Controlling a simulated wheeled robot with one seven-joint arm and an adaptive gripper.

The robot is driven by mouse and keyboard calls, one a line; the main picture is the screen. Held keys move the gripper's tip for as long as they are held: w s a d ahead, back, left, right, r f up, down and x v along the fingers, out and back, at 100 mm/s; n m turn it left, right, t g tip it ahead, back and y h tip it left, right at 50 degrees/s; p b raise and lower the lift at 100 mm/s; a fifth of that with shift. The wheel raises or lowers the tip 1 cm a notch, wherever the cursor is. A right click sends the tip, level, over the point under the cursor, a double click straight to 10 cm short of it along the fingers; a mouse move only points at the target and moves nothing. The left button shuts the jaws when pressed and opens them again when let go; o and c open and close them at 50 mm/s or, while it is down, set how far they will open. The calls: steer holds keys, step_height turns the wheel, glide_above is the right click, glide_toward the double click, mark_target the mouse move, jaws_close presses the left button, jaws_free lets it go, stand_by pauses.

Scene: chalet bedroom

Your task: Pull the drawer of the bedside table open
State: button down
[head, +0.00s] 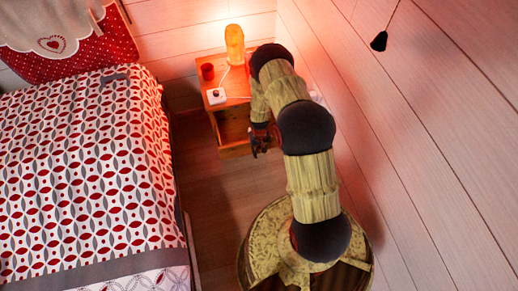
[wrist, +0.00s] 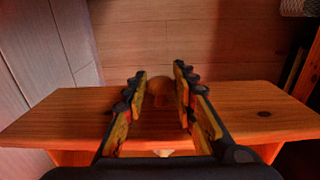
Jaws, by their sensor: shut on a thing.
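The wooden bedside table (head: 238,100) stands against the back wall, right of the bed. My arm covers its right part in the head view, so how far the drawer is out cannot be told there. In the wrist view a broad wooden board, seemingly the drawer front (wrist: 60,118), crosses the picture. A small round knob (wrist: 159,88) lies between my fingertips. My gripper (wrist: 160,92) is shut on this knob, one finger on each side. In the head view my gripper (head: 262,143) is low at the table's front.
A lit lamp (head: 235,45), a red cup (head: 207,72) and a small white object (head: 217,96) are on the tabletop. The bed (head: 85,175) bounds the left and the plank wall (head: 430,130) the right. Wooden floor (head: 215,190) is free between bed and arm.

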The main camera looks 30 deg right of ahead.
steer(key=shift+s, duration=0.1)
steer(key=c, duration=1.5)
jaws_free()
steer(key=shift+o, duration=0.4)
step_height(320, 180, up, 12)
